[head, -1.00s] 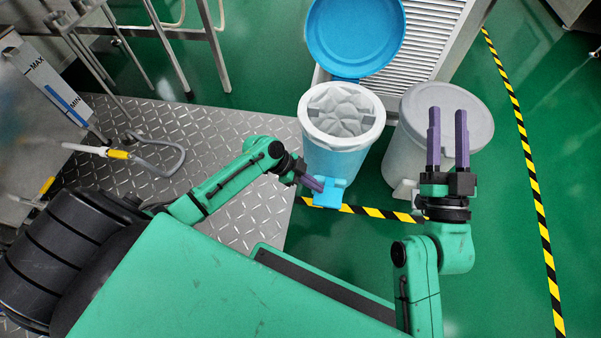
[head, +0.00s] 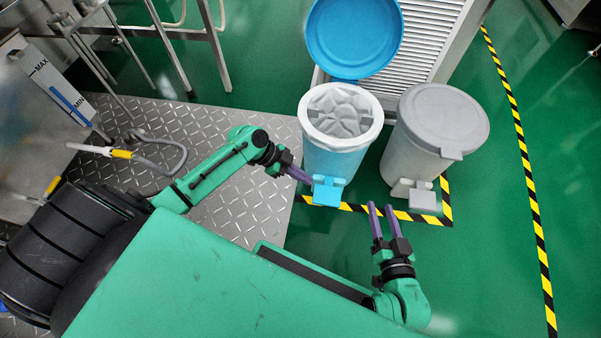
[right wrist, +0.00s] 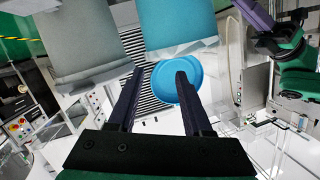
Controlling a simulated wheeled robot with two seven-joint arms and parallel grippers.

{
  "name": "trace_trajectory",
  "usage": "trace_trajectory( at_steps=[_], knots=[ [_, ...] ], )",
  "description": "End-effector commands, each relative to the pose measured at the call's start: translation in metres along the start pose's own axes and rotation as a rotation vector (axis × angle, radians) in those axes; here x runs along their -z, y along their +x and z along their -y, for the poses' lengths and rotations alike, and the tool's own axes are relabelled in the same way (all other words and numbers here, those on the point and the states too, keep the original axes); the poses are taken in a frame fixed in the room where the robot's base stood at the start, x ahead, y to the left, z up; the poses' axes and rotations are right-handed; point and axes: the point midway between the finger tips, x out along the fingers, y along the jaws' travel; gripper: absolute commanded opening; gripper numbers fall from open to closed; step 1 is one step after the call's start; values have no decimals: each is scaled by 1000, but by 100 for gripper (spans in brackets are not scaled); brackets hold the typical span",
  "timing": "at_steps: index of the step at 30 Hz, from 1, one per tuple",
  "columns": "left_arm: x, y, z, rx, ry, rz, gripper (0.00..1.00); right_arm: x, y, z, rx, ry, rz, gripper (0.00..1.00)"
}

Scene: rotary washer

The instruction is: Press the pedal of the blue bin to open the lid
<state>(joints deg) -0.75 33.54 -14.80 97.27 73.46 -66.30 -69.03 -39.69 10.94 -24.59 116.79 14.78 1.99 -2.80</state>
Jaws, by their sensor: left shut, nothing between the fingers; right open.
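The blue bin (head: 335,158) stands upright with its round blue lid (head: 353,38) swung open behind it, and a pale liner shows inside. Its light blue pedal (head: 328,190) is at the front base. My left gripper (head: 308,179) is shut and empty, just left of the pedal and apparently slightly above it. Whether it touches the pedal I cannot tell. My right gripper (head: 381,208) is open and empty, in front of and to the right of the pedal. In the right wrist view its two fingers (right wrist: 156,80) are apart with the bins beyond, upside down.
A grey bin (head: 425,135) with its lid closed and a grey pedal (head: 424,200) stands right of the blue bin. Yellow-black tape (head: 375,211) runs on the green floor by the bins. A metal plate floor (head: 240,170) lies left. Green floor is clear at right.

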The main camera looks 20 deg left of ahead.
Motion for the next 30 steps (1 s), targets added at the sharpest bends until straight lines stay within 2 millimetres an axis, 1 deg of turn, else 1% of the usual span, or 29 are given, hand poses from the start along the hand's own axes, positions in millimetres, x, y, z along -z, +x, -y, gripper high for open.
trace_trajectory(
  at_steps=[1,3,6,10,27,29,30],
  knots=[
    [1,-4,0,0,0,1,0,-10,-6,1,-3,10,33,50],
    [0,-8,0,0,0,2,0,-24,-12,1,-8,22,72,50],
    [0,-11,0,0,0,1,0,-41,-21,2,-12,36,119,50],
    [0,-13,0,0,0,0,0,-52,-27,3,-15,45,150,50],
    [0,-13,0,1,-1,1,0,-53,-27,3,-16,47,153,50],
    [0,-8,-5,12,-25,5,0,-50,-28,3,-16,44,154,50],
    [-1,-2,-11,32,-63,10,0,-47,-28,4,-15,43,157,50]
  ],
)
